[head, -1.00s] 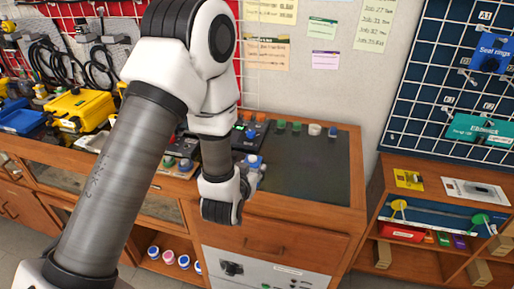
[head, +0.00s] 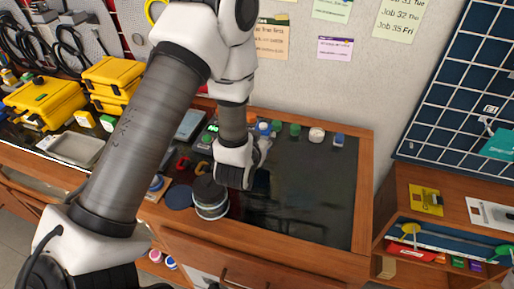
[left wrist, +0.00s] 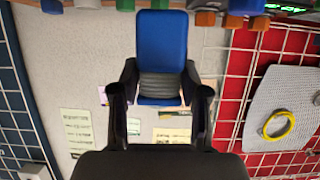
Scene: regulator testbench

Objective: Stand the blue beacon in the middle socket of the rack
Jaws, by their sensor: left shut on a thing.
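My left gripper (left wrist: 160,86) is shut on the blue beacon (left wrist: 162,38) in the left wrist view. The beacon has a smooth blue body and a grey ribbed band between the two fingers. In the head view my left wrist (head: 234,165) hangs over the left part of the dark bench top, and it hides the fingers and the held beacon. I cannot make out the rack or its middle socket for certain in either view. My right gripper is not in view.
Small green, white and blue pieces (head: 316,135) stand along the back of the wooden bench (head: 364,190). Yellow cases (head: 45,100) lie further left. The bench top's right part is clear (head: 310,200).

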